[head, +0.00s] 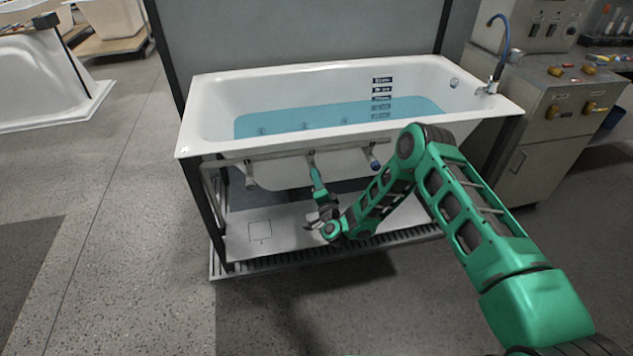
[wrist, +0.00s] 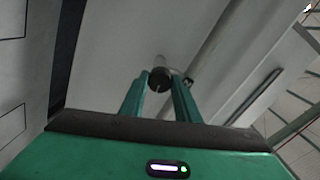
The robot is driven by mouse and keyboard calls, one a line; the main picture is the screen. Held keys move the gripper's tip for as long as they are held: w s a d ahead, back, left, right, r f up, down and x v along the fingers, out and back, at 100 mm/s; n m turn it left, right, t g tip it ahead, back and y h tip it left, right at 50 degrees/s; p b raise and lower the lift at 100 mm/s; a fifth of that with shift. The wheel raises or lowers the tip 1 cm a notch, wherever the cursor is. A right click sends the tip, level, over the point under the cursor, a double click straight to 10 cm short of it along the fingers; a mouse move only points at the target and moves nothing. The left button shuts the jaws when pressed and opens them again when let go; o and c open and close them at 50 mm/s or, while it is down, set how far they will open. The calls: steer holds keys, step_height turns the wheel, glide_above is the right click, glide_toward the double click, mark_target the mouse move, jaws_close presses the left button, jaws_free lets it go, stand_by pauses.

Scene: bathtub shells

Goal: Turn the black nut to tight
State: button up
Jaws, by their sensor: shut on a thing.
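The black nut (wrist: 159,80) shows in the wrist view as a small dark round piece on the pale underside, with a lighter mark on its face. My gripper (wrist: 163,78) reaches up to it with its two green fingers, one on each side, and is shut on it. In the head view my gripper (head: 313,168) points up beneath the front rim of the white bathtub (head: 220,120). The nut cannot be made out clearly there. How tight it is cannot be told.
The tub holds blue water (head: 290,122) and stands on a dark frame over a white tray (head: 275,238). A blue-ended fitting (head: 374,164) hangs to the right of my gripper. A grey cabinet (head: 545,130) stands at the right. The floor in front is clear.

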steer(key=shift+d+f+m, duration=0.15)
steer(key=shift+d+m, duration=0.1)
steer(key=shift+m, duration=0.25)
stand_by(0.3)
steer(key=o, duration=1)
steer(key=shift+w, duration=0.1)
steer(key=shift+o, duration=0.2)
steer(key=shift+a, duration=0.1)
steer(key=v, duration=1)
steer(key=shift+s, duration=0.4)
steer(key=shift+w, duration=0.1)
